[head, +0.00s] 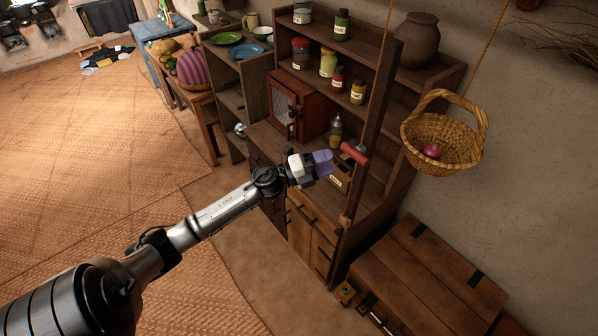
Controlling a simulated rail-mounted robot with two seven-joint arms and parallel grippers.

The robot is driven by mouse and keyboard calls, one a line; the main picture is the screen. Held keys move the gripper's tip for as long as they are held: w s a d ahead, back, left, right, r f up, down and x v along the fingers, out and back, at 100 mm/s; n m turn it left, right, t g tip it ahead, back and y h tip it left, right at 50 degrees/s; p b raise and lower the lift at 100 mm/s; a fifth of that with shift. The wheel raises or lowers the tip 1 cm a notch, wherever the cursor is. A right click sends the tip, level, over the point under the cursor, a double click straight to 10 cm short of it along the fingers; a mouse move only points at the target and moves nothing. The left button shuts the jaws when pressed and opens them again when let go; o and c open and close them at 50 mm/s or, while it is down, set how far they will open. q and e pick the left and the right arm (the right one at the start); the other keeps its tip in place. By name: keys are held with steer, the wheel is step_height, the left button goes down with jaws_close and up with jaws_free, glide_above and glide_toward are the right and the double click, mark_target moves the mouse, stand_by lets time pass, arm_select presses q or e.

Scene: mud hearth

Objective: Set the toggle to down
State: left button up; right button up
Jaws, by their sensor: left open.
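My left gripper (324,163), with purple fingers, is open and empty in front of the dark wooden cupboard (350,218). A small gap seems to separate the fingers from the handle; depth is hard to judge. A small pale label (336,181) sits just below the fingers. My right gripper is not in view.
Shelves above hold a green jar (341,25), spice jars (328,62) and a clay pot (417,40). A small red cabinet (296,103) stands behind the gripper. A wicker basket (443,143) with an onion (432,151) hangs at right. A wooden chest (430,275) stands below.

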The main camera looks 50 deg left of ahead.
arm_select(q)
steer(key=v, duration=0.7)
steer(key=shift+s+b, duration=0.2)
steer(key=shift+b, duration=0.25)
stand_by(0.5)
steer(key=shift+f, duration=0.1)
